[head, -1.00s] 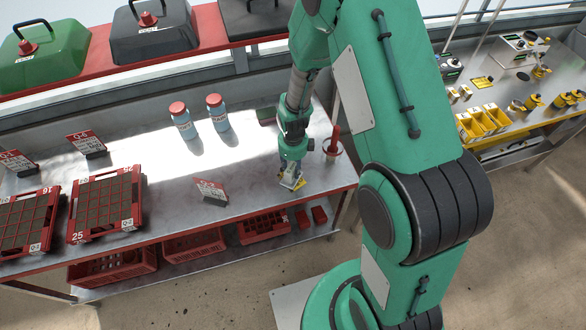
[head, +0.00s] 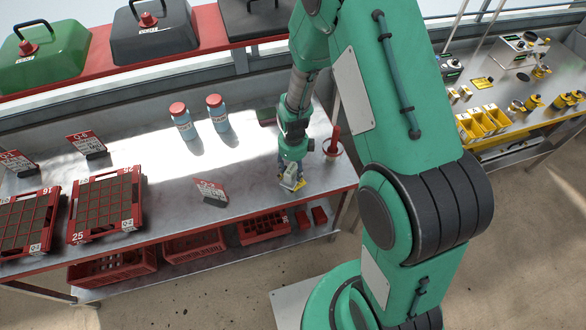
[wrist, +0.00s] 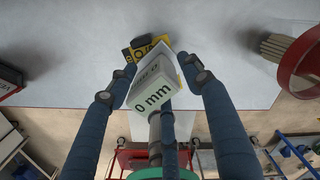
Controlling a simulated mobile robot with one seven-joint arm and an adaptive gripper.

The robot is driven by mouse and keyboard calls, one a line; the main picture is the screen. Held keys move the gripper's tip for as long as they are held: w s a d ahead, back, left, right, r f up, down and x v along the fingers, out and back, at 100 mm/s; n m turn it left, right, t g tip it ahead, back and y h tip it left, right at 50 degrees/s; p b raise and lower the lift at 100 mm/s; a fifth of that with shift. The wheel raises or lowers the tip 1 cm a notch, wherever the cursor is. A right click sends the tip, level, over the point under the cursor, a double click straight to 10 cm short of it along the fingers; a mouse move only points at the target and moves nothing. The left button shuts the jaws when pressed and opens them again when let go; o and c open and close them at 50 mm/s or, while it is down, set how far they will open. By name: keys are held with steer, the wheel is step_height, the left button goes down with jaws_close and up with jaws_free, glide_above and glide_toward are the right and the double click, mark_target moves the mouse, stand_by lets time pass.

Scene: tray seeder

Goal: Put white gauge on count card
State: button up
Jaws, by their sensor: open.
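The white gauge (wrist: 155,82), a pale block with a "0 mm" face, is between the fingers of my gripper (wrist: 156,80) in the wrist view. My gripper is open, with a finger on either side of it. A yellow-and-black piece with markings (wrist: 146,46), which may be the count card, shows just beyond the gauge and is partly covered by it. In the head view my gripper (head: 290,176) is low over the bench near its front edge, with the gauge (head: 291,184) beneath it. I cannot tell whether the gauge rests fully on the yellow piece.
A small red-and-white sign (head: 210,191) stands to the left. Two blue bottles (head: 218,118) are farther back, and red trays (head: 75,238) lie at the left. The bench between sign and gripper is clear.

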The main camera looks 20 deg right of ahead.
step_height(320, 180, up, 12)
steer(key=p, duration=0.1)
steer(key=shift+p, duration=0.4)
stand_by(0.6)
steer(key=s+r+n+t, duration=0.1)
steer(key=s+r+n, duration=0.25)
steer(key=r, duration=0.45)
steer(key=s+d+r+n+t, duration=0.1)
steer(key=s+r+n, duration=0.1)
steer(key=r+n, duration=0.5)
steer(key=s+r+n+t, duration=0.1)
steer(key=s+r+n, duration=0.2)
steer(key=r, duration=0.7)
steer(key=s+d+r+n+t, duration=0.1)
steer(key=s+r+n+t, duration=0.1)
steer(key=s+r+n, duration=1)
steer(key=s+n, duration=0.2)
steer(key=s, duration=0.2)
steer(key=shift+s+r, duration=0.35)
